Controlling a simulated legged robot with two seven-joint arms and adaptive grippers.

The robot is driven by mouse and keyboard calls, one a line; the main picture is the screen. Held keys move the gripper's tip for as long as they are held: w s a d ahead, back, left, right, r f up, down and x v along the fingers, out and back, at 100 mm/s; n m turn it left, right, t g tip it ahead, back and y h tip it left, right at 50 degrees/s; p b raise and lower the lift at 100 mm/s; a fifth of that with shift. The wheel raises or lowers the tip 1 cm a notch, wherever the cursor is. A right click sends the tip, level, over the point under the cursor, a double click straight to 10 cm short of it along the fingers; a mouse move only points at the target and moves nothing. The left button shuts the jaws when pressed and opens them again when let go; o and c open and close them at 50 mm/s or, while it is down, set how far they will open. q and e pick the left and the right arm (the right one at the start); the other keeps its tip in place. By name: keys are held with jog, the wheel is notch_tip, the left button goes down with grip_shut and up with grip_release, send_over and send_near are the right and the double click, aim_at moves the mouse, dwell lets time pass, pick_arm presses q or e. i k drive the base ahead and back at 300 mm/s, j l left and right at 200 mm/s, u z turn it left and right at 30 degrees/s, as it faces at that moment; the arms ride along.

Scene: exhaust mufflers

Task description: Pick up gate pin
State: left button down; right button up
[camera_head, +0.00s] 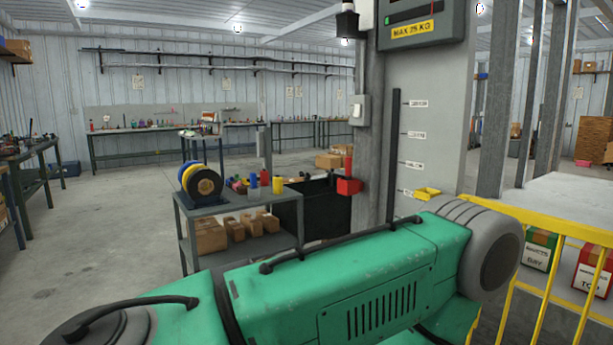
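I cannot pick out the gate pin with certainty. A yellow gate-like railing (557,234) stands at the lower right, and no loose pin is clear on its visible part. A red block with a red upright piece (349,186) shows beside the grey post. A small yellow bracket (428,194) sits at the foot of the scale panel. Neither of my grippers shows in this view.
A grey cart (240,207) holds spools, small coloured cylinders and cardboard boxes. A dark bin (326,212) stands beside it. A green body with black handles fills the foreground; I cannot tell whether it is mine. Open floor (110,215) lies left.

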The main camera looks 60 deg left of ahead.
aim_at(347, 160)
jog(key=u, duration=1.8)
jog(key=i, duration=0.1)
